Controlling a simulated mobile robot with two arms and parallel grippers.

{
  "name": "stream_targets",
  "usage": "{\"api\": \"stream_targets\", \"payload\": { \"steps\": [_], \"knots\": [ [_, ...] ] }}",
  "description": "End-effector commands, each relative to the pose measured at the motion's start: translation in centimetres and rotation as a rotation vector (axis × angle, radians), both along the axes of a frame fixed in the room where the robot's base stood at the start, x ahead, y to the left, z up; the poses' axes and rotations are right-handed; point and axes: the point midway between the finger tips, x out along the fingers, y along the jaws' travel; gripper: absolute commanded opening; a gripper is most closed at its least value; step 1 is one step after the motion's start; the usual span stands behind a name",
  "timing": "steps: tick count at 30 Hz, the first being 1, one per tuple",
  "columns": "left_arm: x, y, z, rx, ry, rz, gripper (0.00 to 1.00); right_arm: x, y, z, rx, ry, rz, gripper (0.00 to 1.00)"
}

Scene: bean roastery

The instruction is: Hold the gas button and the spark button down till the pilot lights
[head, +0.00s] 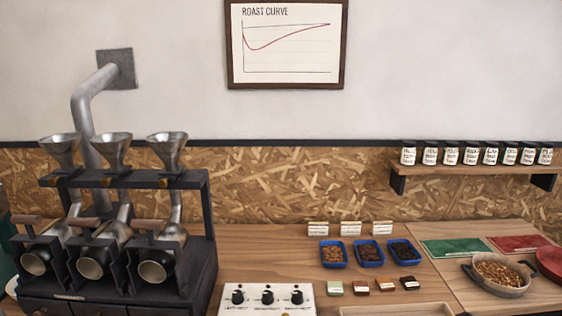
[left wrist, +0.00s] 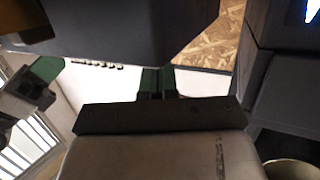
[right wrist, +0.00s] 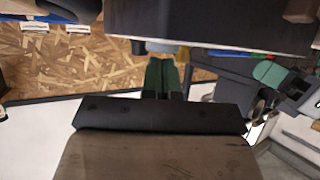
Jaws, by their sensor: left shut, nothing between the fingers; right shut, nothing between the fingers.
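The three-barrel roaster (head: 150,232), dark with metal funnels on top, stands at the left in the head view. A white control panel (head: 232,308) with three black knobs sits to its right at the bottom edge. I cannot pick out a gas button, a spark button or a pilot flame in any view. My left gripper (left wrist: 155,84) shows in the left wrist view with its green fingers shut and empty. My right gripper (right wrist: 162,76) shows in the right wrist view, also shut and empty. Neither gripper is in the head view, and neither visibly touches a button.
Blue trays of beans (head: 333,264) and small coloured blocks (head: 384,285) lie mid-table. A pan of beans (head: 486,284), a green mat (head: 437,250) and a red mat (head: 524,246) are at the right. Labelled jars (head: 450,154) stand on a wall shelf (head: 470,170).

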Motion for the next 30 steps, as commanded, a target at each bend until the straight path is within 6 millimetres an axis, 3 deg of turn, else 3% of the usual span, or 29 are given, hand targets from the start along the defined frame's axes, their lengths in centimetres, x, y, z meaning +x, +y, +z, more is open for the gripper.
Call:
{"api": "stream_targets", "payload": {
  "steps": [14,30],
  "knots": [
    [-0.1,-0.1,0.2,0.000,0.002,-0.002,0.00,0.0,0.0,-0.1,-0.001,0.002,0.000,0.00],
    [0.0,0.0,5.6,0.000,-0.001,0.000,0.00,0.0,0.0,-0.1,-0.001,0.002,0.000,0.00]
  ]
}}
